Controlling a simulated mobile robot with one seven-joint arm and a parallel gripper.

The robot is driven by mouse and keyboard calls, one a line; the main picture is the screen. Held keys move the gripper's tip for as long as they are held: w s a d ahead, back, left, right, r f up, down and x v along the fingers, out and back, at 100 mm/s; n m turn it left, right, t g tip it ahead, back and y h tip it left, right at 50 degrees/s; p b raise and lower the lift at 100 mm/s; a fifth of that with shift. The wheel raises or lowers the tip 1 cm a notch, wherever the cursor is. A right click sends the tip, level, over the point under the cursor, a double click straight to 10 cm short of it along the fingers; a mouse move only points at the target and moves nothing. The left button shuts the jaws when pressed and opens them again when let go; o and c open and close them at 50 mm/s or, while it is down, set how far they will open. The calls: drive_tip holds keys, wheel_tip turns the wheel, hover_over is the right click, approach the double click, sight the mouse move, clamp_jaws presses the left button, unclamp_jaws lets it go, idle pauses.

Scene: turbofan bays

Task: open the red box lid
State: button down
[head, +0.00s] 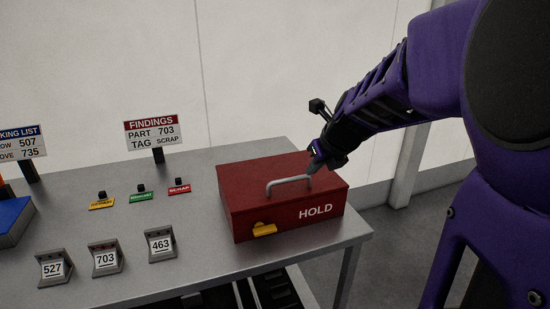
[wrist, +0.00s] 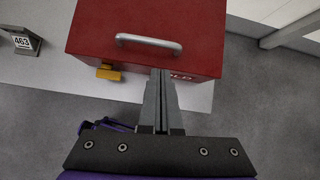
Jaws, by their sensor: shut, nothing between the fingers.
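The red box (head: 283,217) stands on the right end of the grey table, its front marked HOLD. Its lid looks closed, with a grey bar handle (head: 289,183) near the front edge and a yellow latch (head: 263,229) on the front face. In the wrist view the red box (wrist: 150,18) fills the top, with the handle (wrist: 149,43) and the yellow latch (wrist: 109,72) both clear of the fingers. My gripper (head: 314,170) is shut and empty, close to the right end of the handle. Its closed fingers (wrist: 160,75) point toward the box's front; contact cannot be told.
Yellow, green and red tags (head: 140,194) and number blocks 527, 703 and 463 (head: 160,244) stand left of the box. A FINDINGS sign (head: 152,133) is behind. A blue object (head: 12,220) is at far left. The table's right edge is near the box.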

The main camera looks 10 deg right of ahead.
drive_tip(key=f+m, duration=0.1)
drive_tip(key=b, duration=0.2)
approach(298, 189)
drive_tip(key=x, duration=0.5)
drive_tip(key=shift+f, duration=0.15)
drive_tip(key=shift+r, duration=0.25)
drive_tip(key=shift+w+r+p, duration=0.15)
drive_tip(key=shift+r+p, duration=0.3)
drive_tip(key=shift+p, duration=0.05)
